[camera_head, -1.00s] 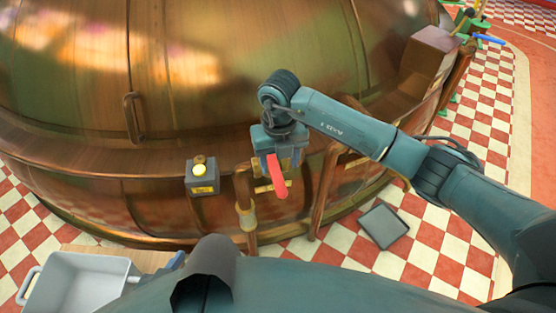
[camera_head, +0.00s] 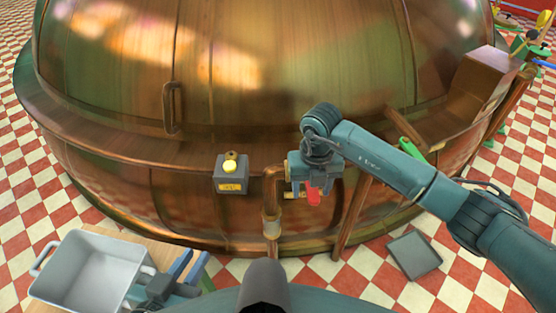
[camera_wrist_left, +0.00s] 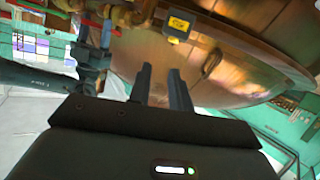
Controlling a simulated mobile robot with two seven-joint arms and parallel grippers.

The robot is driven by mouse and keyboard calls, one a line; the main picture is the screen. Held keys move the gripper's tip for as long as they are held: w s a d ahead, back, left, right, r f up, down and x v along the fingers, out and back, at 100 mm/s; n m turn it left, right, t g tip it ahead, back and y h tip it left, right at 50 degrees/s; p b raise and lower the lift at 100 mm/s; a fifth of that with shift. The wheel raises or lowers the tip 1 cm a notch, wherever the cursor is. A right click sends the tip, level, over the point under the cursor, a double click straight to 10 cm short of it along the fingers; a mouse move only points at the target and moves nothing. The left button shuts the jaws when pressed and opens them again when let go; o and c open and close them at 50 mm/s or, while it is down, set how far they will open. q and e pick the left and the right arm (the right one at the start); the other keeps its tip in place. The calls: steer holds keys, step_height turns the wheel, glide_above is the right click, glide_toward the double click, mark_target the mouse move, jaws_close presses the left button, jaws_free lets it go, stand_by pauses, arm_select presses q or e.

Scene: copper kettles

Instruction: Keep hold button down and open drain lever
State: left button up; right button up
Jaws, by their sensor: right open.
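Nothing touches the button. The red drain lever (camera_head: 313,196) is on the pipework to its right, partly hidden by my right gripper (camera_head: 314,188). The right gripper is open, pointing down, its fingers on either side of the lever; contact is unclear. My left gripper (camera_head: 191,269) is low at the left, below the button box, open and empty; its separated fingers show in the left wrist view (camera_wrist_left: 162,88).
A grey-white bin (camera_head: 70,296) stands on a wooden surface beside my left gripper. A grey tray (camera_head: 414,256) lies on the checkered floor. A green handle (camera_head: 411,149) is behind my right arm.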

arm_select(q)
steer(key=shift+w+f, duration=0.15)
steer(key=shift+f, duration=0.05)
steer(key=shift+c, duration=0.7)
steer(key=shift+m+g, duration=0.5)
steer(key=shift+g, duration=0.4)
steer(key=x, duration=0.5)
steer(key=a+x, duration=0.1)
steer(key=x, duration=0.2)
steer(key=shift+w+f, duration=0.1)
steer(key=shift+f, duration=0.35)
jaws_close()
steer(key=w+a+g+y, duration=0.2)
steer(key=w+a, duration=0.1)
steer(key=w, duration=0.6)
steer(key=w+a+g+y, duration=0.1)
steer(key=w+a, duration=0.1)
steer(key=w, duration=0.8)
steer(key=w+d+r+g, duration=0.3)
steer(key=d+r+g, duration=0.35)
steer(key=r, duration=0.25)
steer(key=shift+y, duration=0.4)
steer(key=x, duration=0.4)
steer(key=s+x, duration=0.1)
steer(key=x, duration=0.2)
steer(key=shift+d, duration=0.15)
